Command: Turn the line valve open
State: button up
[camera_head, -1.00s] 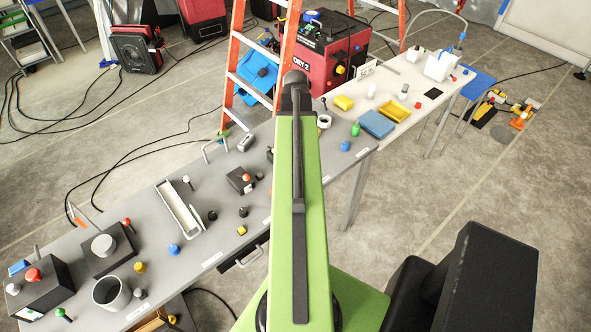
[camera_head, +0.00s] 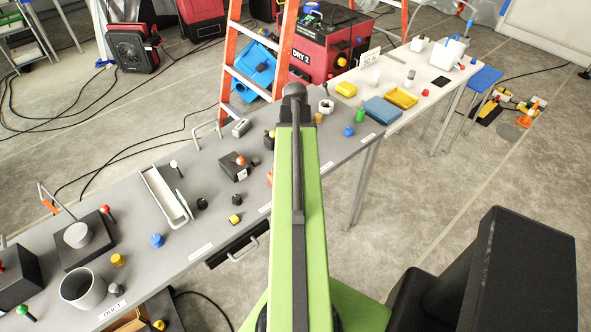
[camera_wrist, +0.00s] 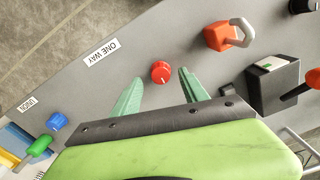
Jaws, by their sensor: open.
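In the wrist view my gripper (camera_wrist: 160,77) is open, with two green fingers spread above the grey bench (camera_wrist: 200,25). A round red cap (camera_wrist: 161,72) shows between the fingertips; nothing is held. To the right is a black box (camera_wrist: 272,88) with a green-and-white mark. An orange-red handle (camera_wrist: 313,79) shows beside it, cut by the frame edge. I cannot tell for sure which part is the line valve. A black box with a red knob (camera_head: 235,165) sits left of my arm in the head view. My arm hides the gripper there.
An orange-red block with a metal loop (camera_wrist: 220,36) lies beyond the right finger. Blue (camera_wrist: 57,121) and green (camera_wrist: 40,145) parts are at lower left. An orange ladder (camera_head: 229,85) stands behind the bench.

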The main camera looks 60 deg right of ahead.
notch_tip(320, 180, down, 3)
jog(key=shift+f+b, duration=0.1)
jog(key=shift+b, duration=0.75)
grip_shut()
jog(key=shift+d+r, duration=0.1)
jog(key=shift+r, duration=0.1)
